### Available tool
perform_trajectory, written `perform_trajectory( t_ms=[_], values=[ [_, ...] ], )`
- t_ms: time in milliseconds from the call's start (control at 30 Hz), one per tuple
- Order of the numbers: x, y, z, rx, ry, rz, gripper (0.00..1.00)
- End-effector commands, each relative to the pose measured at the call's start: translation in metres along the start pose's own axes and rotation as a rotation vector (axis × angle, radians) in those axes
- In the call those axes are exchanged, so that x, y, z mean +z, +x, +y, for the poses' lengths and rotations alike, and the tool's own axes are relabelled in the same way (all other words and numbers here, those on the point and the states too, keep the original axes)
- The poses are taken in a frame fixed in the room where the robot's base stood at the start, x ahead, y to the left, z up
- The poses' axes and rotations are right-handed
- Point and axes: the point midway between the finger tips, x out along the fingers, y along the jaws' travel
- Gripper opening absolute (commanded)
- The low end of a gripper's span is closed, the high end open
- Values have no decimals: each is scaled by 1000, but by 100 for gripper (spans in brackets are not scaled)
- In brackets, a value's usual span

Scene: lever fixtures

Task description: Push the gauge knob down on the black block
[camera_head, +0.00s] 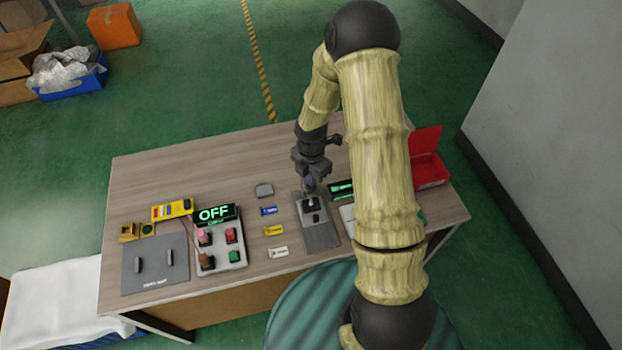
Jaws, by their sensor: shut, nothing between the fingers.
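A small black block (312,203) sits on a grey plate (320,238) near the middle of the table. The gauge knob is too small to make out clearly on it. My gripper (311,186) points down at the far end of this plate, just above or beside the black block. I cannot tell whether it touches the block. Its fingers are shut with nothing seen between them. My arm hides part of the table to the right of the plate.
A panel (222,257) with coloured buttons and an "OFF" display (216,214) stands to the left. Small blue, yellow and white pieces lie between it and the plate. An open red box (428,172) stands at the right. The table's back left is clear.

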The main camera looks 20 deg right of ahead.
Motion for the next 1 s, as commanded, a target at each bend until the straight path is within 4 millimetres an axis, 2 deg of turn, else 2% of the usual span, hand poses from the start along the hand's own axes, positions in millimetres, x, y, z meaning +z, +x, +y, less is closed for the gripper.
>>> perform_trajectory(
  t_ms=[167, 1000],
  values=[
    [0, -6, 0, -1, 0, 0, 0],
    [1, -61, 0, 1, 2, 0, 0]
  ],
)
